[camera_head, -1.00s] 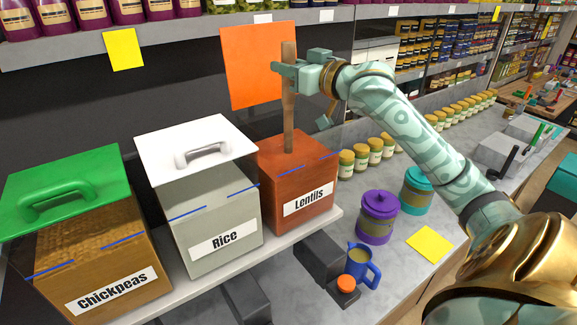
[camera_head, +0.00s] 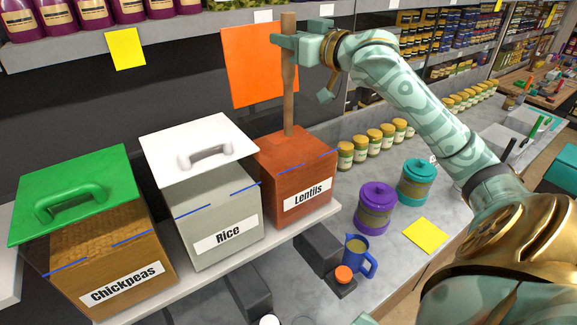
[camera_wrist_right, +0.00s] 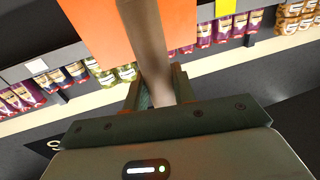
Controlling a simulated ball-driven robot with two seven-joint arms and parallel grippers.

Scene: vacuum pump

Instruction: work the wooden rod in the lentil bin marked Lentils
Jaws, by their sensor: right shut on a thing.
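The wooden rod (camera_head: 288,100) stands nearly upright over the lentil bin (camera_head: 270,185), which is reddish-brown and labelled Lentils. Its lower end meets the reddish contents toward the back of the bin; how deep it goes I cannot tell. My right gripper (camera_head: 285,43) is shut on the rod's upper part, well above the bin. In the right wrist view the rod (camera_wrist_right: 145,40) runs between the fingers (camera_wrist_right: 158,92). My left gripper is not in view.
An orange panel (camera_head: 250,65) stands behind the lentil bin. Left are the rice bin (camera_head: 210,220) with its white lid (camera_head: 165,150) and the chickpea bin (camera_head: 150,260) with its green lid (camera_head: 110,185). Jars (camera_head: 375,140), a purple canister (camera_head: 375,212) and a blue jug (camera_head: 357,262) stand right.

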